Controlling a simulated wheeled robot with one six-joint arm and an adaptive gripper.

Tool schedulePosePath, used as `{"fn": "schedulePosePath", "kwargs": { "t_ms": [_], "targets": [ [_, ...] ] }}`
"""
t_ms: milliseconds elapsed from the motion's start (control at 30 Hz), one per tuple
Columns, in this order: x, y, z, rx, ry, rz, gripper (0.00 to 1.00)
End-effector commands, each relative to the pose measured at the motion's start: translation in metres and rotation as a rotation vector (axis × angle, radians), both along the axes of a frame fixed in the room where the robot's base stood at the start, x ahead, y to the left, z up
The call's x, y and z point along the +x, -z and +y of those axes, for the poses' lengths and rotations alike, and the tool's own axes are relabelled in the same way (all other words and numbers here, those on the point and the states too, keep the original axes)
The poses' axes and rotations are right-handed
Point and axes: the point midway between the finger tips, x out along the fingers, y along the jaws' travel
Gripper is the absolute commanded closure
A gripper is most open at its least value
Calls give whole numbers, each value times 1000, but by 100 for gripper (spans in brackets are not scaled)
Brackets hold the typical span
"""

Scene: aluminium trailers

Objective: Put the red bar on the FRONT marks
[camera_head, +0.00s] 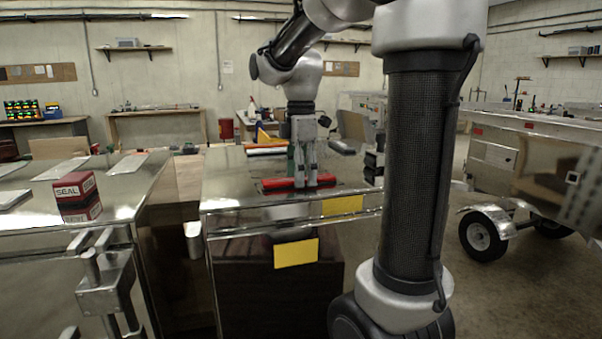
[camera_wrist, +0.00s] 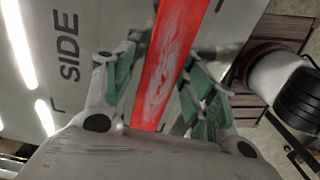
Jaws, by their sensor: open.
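The red bar (camera_head: 283,184) lies on the shiny metal top of the middle bench, close to its front edge. My gripper (camera_head: 308,178) points down at the bar, with its fingertips at bar height. In the wrist view the red bar (camera_wrist: 164,62) runs lengthwise between the two green-padded fingers of my gripper (camera_wrist: 160,85). The fingers are open, with a gap visible beside the bar. The word SIDE (camera_wrist: 68,46) and a dark corner mark are printed on the surface left of the bar. I cannot make out the word FRONT in either view.
White and orange bars (camera_head: 266,148) lie farther back on the bench (camera_head: 225,190). A red SEAL box (camera_head: 77,197) stands on the left bench, across a gap. Yellow plates (camera_head: 296,253) show at the bench front. A trailer (camera_head: 495,155) stands at right.

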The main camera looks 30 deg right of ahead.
Motion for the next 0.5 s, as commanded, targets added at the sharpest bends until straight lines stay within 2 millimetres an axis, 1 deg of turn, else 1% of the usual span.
{"fn": "schedulePosePath", "kwargs": {
  "t_ms": [67,167,500],
  "targets": [
    [0,-4,0,0,0,-1,43],
    [1,-16,0,0,0,-3,43],
    [1,-91,0,0,0,-4,43]
  ]
}}
